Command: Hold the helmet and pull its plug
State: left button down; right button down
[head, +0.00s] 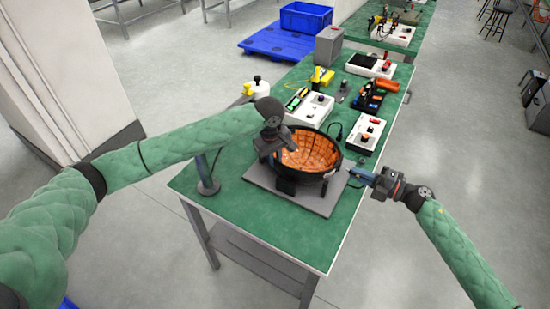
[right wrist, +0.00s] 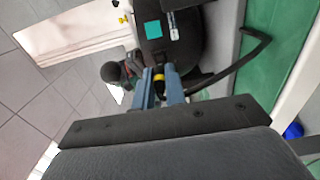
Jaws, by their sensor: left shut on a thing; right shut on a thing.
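The helmet (head: 310,152) is a black shell with an orange padded inside, lying open side up on a grey plate (head: 262,178) on the green table. In the right wrist view its black shell (right wrist: 190,45) carries a teal sticker. My left gripper (head: 272,142) is shut on the helmet's left rim, its fingertips partly hidden. My right gripper (head: 360,174) is at the helmet's right side. In the right wrist view its blue-grey fingers (right wrist: 161,86) are shut on the plug (right wrist: 159,86), dark with a yellow band and mostly hidden. A black cable (right wrist: 255,50) curves nearby.
White boxes with knobs, such as one right of the helmet (head: 367,132), and tools stand farther back on the table (head: 225,200). A post on a round base (head: 208,186) stands left of the helmet. The table's front is clear.

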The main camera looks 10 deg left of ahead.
jog(key=shift+v, duration=1.05)
jog(key=shift+d, duration=0.1)
pick_arm(q)
jog(key=c, duration=1.3)
grip_release()
